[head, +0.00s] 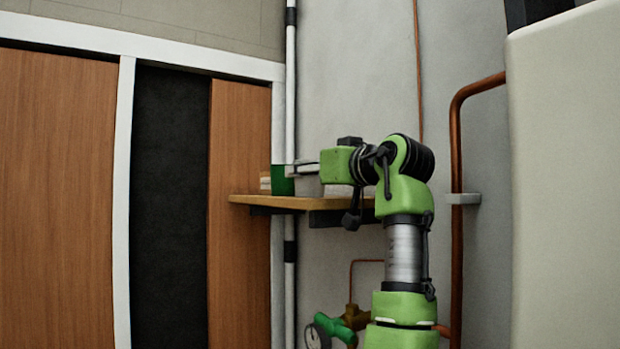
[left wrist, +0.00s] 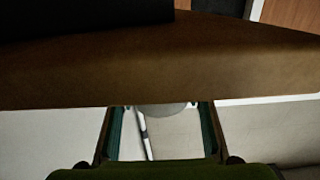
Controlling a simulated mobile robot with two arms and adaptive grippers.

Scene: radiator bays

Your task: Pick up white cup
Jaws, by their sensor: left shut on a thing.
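My left gripper (head: 296,169) reaches leftward over a wooden shelf (head: 262,201) in the head view, its fingers beside a green object (head: 282,182). In the left wrist view, the two fingers of the gripper (left wrist: 160,118) stand on either side of a pale rounded thing (left wrist: 160,109), which looks like the white cup. The gripper is shut on it. Only part of the cup shows, at the shelf's edge (left wrist: 60,98), and I cannot tell whether it is lifted. My right gripper is in neither view.
A cream object (head: 265,182) stands left of the green one. A white pipe (head: 291,100) runs behind the shelf. A copper pipe (head: 457,200) is to the right. A gauge (head: 316,336) and valve (head: 355,317) sit below. A dark block (left wrist: 85,15) lies on the shelf.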

